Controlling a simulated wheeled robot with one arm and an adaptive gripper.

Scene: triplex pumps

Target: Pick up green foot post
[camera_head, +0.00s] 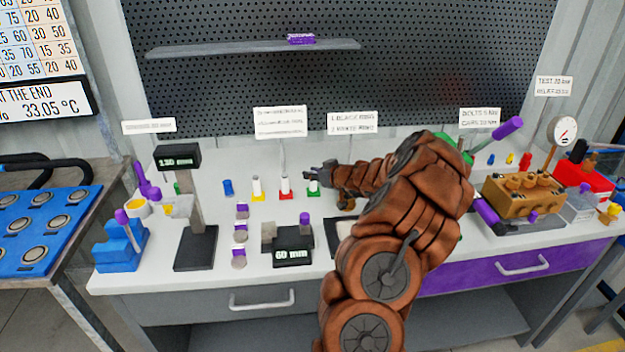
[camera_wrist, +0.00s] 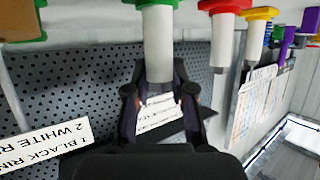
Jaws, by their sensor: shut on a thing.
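The green foot post (camera_head: 313,187) is a white cylinder on a green base, upright on the white bench, in the row below the wall signs. My gripper (camera_head: 312,173) reaches it from the right and is shut on its upper part. In the wrist view the post (camera_wrist: 158,45) appears foot-up, its green base cut by the top edge. My gripper's fingers (camera_wrist: 158,92) are on either side of its free end. The base appears to rest on the bench.
A red foot post (camera_head: 285,188) and a yellow foot post (camera_head: 257,189) stand just left. A blue piece (camera_head: 228,187) is farther left. A black gauge stand (camera_head: 196,240) and a 60 mm block (camera_head: 292,254) stand in front. A brown pump block (camera_head: 522,198) is right.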

